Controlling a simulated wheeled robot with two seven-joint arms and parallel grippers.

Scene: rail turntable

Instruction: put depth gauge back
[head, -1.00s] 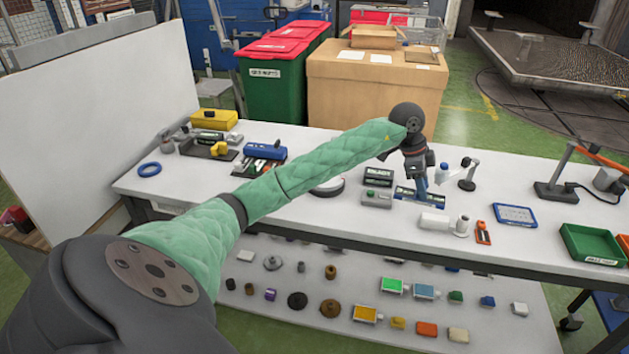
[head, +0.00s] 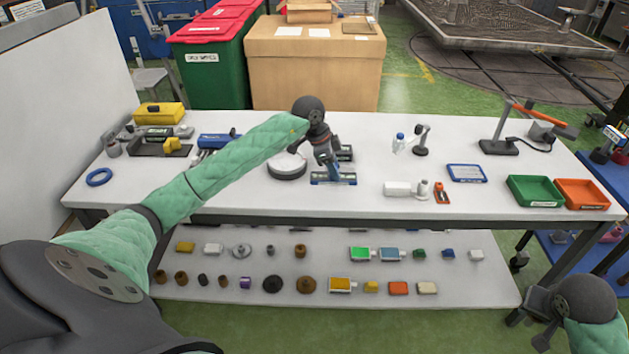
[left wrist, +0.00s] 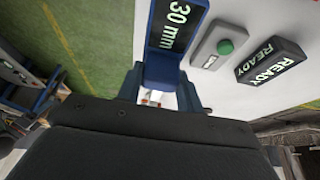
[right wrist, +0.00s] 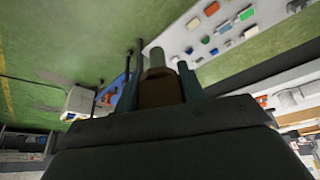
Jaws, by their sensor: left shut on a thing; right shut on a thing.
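The depth gauge appears to be the blue piece with a dark display (head: 333,179); in the left wrist view its display (left wrist: 174,28) reads "30 mm". My left gripper (head: 332,170) is shut on its blue body (left wrist: 163,70), above the back bench, left of the white holder. Whether the gauge touches the bench I cannot tell. My right gripper (head: 540,343) is low at the front right, away from the bench. In the right wrist view it (right wrist: 158,85) is shut on a brown piece (right wrist: 160,92) with a grey-green cylindrical top (right wrist: 156,58).
A button box (left wrist: 213,45) and a READY display (left wrist: 270,60) stand beside the gauge. A round white-topped disc (head: 287,168) lies to its left. A tablet (head: 467,173), green tray (head: 535,190) and orange tray (head: 582,193) are right. The lower shelf (head: 220,285) holds several small parts.

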